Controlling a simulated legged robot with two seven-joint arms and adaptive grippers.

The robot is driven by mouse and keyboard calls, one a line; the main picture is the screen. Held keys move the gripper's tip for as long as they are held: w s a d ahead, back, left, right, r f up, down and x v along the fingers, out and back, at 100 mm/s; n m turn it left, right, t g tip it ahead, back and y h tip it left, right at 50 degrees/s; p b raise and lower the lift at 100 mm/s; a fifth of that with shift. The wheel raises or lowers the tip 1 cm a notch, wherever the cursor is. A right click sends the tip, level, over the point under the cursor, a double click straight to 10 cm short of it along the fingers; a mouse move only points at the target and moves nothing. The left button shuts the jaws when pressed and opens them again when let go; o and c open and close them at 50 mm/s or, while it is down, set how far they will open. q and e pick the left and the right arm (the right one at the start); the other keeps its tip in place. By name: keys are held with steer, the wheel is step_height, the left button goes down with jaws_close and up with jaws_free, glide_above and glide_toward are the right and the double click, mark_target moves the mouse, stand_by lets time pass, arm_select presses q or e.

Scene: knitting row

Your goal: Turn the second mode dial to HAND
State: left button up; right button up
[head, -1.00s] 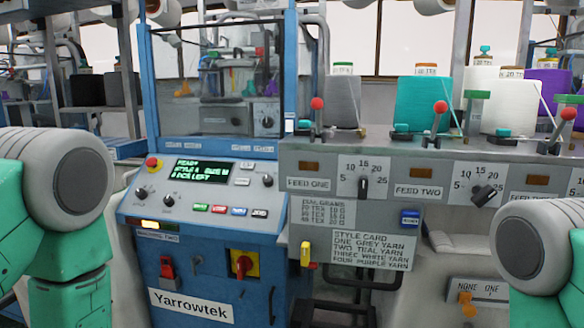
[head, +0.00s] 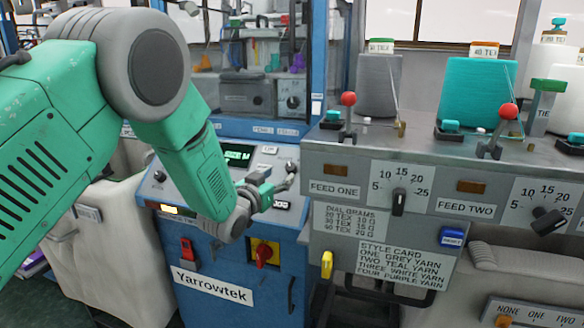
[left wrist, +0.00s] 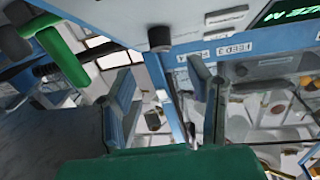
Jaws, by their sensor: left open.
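My left gripper (head: 274,184) is over the right part of the blue machine's sloped control panel, its jaws beside a black dial (head: 291,166). In the left wrist view its two fingers (left wrist: 162,78) stand apart with nothing held between them. A black round knob (left wrist: 160,38) shows just beyond the fingertips, apart from them. Another dial (head: 158,176) is at the panel's left side. My arm hides the panel's middle. The dial markings are too small to read, so I cannot tell which is the second mode dial or where HAND is. My right gripper is not in view.
A red-and-yellow rotary switch (head: 264,254) and a red switch (head: 188,252) are below the panel. The grey feed unit (head: 480,165) with levers and pointer knobs stands at the right. A clear guard window (head: 255,60) rises behind the panel.

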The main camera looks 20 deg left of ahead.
mark_target(290, 167)
arm_select(q)
steer(key=w, duration=0.5)
steer(key=w+d, duration=0.1)
steer(key=w, duration=0.1)
steer(key=shift+w, duration=0.15)
steer(key=shift+c, duration=0.5)
jaws_close()
